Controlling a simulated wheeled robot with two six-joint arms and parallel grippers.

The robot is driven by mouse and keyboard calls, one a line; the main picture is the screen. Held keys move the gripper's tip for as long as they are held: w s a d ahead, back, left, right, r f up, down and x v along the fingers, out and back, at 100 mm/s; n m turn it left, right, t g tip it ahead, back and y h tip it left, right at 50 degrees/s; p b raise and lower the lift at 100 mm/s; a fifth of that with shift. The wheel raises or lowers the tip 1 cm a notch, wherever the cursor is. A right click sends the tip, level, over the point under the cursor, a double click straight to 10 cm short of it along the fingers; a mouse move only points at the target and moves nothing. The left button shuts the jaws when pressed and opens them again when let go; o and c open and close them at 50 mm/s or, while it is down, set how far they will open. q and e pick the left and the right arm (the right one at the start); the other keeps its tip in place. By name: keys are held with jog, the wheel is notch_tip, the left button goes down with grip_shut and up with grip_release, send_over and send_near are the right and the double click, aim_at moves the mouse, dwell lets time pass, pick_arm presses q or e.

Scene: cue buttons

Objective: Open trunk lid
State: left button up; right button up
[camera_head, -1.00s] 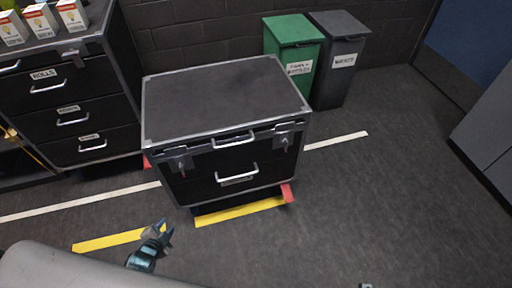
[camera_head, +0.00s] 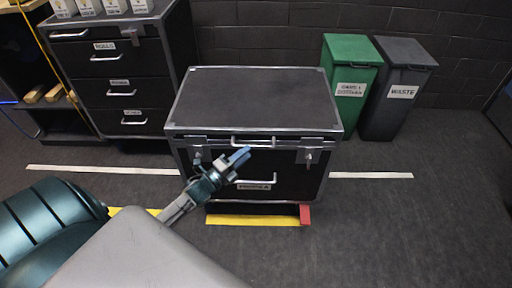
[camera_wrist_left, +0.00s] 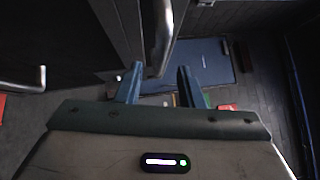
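The trunk (camera_head: 250,100) is a black case with silver edges, and its lid is down. A silver lid handle (camera_head: 258,142) sits at the top front edge, between two latches; a drawer handle (camera_head: 270,180) is lower. My left gripper (camera_head: 240,155) is in front of the trunk, close to the lid handle. In the left wrist view the two blue fingers (camera_wrist_left: 160,84) are apart with nothing between them, and a silver handle (camera_wrist_left: 160,38) lies just beyond the fingertips. I cannot tell from the views whether they touch. My right gripper is not in view.
A drawer cabinet (camera_head: 120,85) with small boxes on top stands to the left. A green bin (camera_head: 348,90) and a grey waste bin (camera_head: 398,90) stand behind right. The floor (camera_head: 400,235) at right is clear, with yellow and white tape lines.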

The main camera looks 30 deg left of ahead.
aim_at(254, 147)
pick_arm(q)
jog(key=shift+p+x, duration=0.3)
jog(key=shift+x, duration=2.3)
jog(key=c, duration=0.6)
grip_shut()
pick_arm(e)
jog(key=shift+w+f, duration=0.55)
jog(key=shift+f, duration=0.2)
